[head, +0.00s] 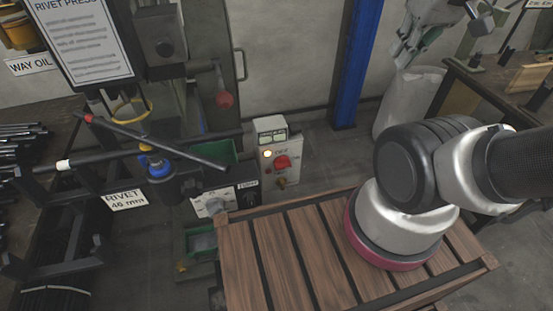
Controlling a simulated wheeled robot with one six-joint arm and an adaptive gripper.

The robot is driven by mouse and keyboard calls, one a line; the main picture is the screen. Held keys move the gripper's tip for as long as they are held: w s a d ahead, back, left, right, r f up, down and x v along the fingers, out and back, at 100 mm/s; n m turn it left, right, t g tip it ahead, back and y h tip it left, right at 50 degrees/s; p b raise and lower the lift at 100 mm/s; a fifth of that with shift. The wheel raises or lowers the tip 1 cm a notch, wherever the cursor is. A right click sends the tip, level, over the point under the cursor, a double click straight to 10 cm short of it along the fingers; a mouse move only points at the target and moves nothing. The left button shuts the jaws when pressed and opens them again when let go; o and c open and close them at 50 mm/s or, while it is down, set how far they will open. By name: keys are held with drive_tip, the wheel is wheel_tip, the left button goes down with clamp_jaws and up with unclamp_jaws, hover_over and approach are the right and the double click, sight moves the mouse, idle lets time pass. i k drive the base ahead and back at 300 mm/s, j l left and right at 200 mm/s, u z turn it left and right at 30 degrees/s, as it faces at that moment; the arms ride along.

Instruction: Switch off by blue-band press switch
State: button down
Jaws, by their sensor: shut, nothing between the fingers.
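My gripper (398,58) is at the upper right, shut and empty, pointing down, well apart from the box.
A slatted wooden top (300,255) fills the front middle. A red-ball lever (224,99) sticks out from the press. A dark rod with a red end (150,138) crosses before it. A blue post (355,65) and a pale sack (410,100) stand behind. A bench (500,85) is at right.

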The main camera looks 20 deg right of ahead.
sight(282, 162)
drive_tip(key=k+l, duration=0.35)
drive_tip(key=l, duration=0.15)
drive_tip(key=k+l, duration=0.35)
drive_tip(key=l, duration=0.15)
drive_tip(key=i+l+u, duration=0.05)
